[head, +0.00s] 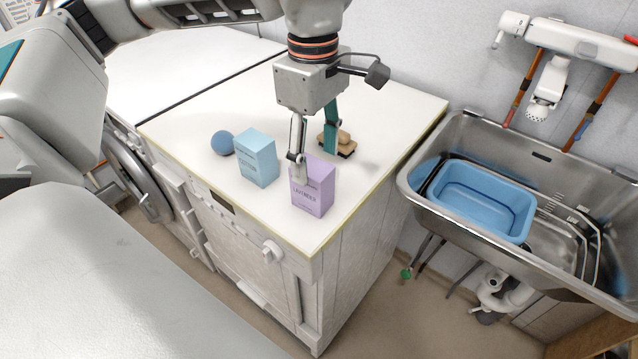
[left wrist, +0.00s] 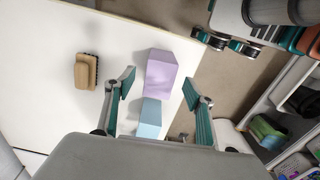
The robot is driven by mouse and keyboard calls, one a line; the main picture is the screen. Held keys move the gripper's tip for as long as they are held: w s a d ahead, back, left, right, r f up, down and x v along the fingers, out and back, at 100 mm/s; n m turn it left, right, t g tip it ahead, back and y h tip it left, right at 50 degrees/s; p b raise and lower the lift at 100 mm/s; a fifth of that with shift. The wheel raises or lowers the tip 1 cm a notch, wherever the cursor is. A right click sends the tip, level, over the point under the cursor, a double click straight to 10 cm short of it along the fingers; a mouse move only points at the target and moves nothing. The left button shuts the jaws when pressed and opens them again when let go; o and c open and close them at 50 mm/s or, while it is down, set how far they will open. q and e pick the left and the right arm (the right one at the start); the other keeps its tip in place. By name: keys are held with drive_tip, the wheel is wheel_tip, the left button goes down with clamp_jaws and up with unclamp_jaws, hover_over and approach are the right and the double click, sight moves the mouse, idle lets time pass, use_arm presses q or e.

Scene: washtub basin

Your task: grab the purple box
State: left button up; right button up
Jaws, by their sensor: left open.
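The purple box (head: 316,189), marked "LAVENDER", stands upright on the white top near its front corner. My left gripper (head: 315,165) points down above and around it; one finger shows in front of the box's upper part, the other behind it. In the left wrist view the purple box (left wrist: 162,76) lies between the open fingers (left wrist: 158,88), towards the far side of the gap. No contact can be made out. The right gripper is not in view.
A wooden brush (head: 340,142) lies behind the gripper. A metal sink (head: 461,133) with a blue basin (head: 481,199) is to the right.

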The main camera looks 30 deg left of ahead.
sight(314, 166)
use_arm(q)
drive_tip(key=shift+w+a+f, duration=0.15)
drive_tip(key=shift+f, duration=0.35)
drive_tip(key=shift+w+a+f, duration=0.1)
drive_tip(key=shift+a+f, duration=0.05)
drive_tip(key=shift+f, duration=0.3)
drive_tip(key=shift+s+f, duration=0.15)
drive_tip(key=shift+f, duration=0.55)
wheel_tip(314, 166, down, 5)
drive_tip(key=shift+s+a+f+b, duration=0.1)
drive_tip(key=shift+f+b, duration=0.05)
drive_tip(key=shift+b, duration=0.55)
drive_tip(key=c, duration=1.3)
